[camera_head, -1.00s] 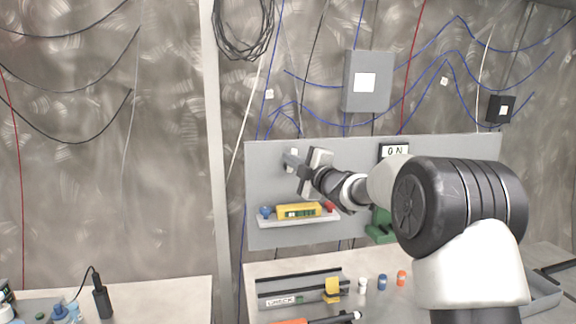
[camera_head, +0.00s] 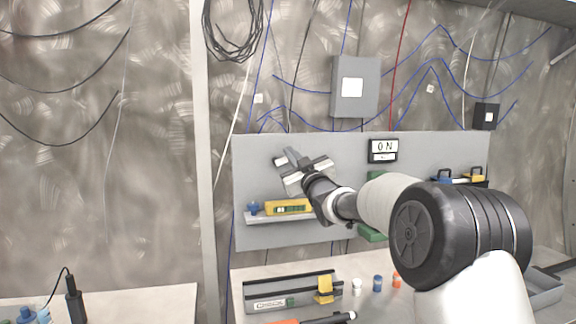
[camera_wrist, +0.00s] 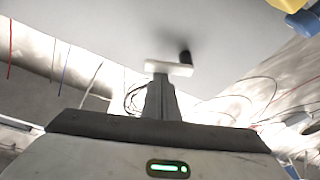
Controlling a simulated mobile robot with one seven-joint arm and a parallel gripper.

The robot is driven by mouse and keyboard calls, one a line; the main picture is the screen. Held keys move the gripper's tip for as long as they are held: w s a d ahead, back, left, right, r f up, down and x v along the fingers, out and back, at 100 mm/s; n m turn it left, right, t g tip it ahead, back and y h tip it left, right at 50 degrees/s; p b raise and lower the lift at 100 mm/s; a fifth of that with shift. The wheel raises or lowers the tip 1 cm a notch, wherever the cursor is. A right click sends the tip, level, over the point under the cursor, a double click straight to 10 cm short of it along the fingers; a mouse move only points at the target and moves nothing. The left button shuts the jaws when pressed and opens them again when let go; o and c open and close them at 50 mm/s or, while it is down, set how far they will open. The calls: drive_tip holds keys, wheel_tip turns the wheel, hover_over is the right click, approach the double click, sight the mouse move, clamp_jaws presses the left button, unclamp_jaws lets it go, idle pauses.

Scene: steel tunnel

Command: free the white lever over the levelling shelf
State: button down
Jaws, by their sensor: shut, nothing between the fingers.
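The white lever (camera_wrist: 170,68) shows in the wrist view as a short pale bar with a dark knob at its right end, set against the grey panel. My gripper (camera_wrist: 160,80) is shut and empty, its fingertips right at the bar; I cannot tell whether they touch. In the head view my gripper (camera_head: 281,161) is at the panel (camera_head: 340,160), tilted, and mostly hides the lever. The levelling shelf (camera_head: 282,219) is below it, carrying a yellow spirit level (camera_head: 288,208) and a blue knob-like item (camera_head: 254,208).
An ON sign (camera_head: 383,150) is on the panel to the right. Below, the bench holds a grey tray (camera_head: 290,291) with a yellow block (camera_head: 324,289), and small white, blue and orange items. My arm covers the panel's lower right. The panel left of my gripper is clear.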

drive_tip(key=shift+r+m+p, duration=0.6)
drive_tip(key=shift+r+m, duration=0.1)
drive_tip(key=shift+r, duration=1.5)
drive_tip(key=a+f+b+v, duration=0.1)
drive_tip(key=v, duration=0.9)
drive_tip(key=shift+s+t+h, duration=0.2)
drive_tip(key=shift+t+h, duration=0.1)
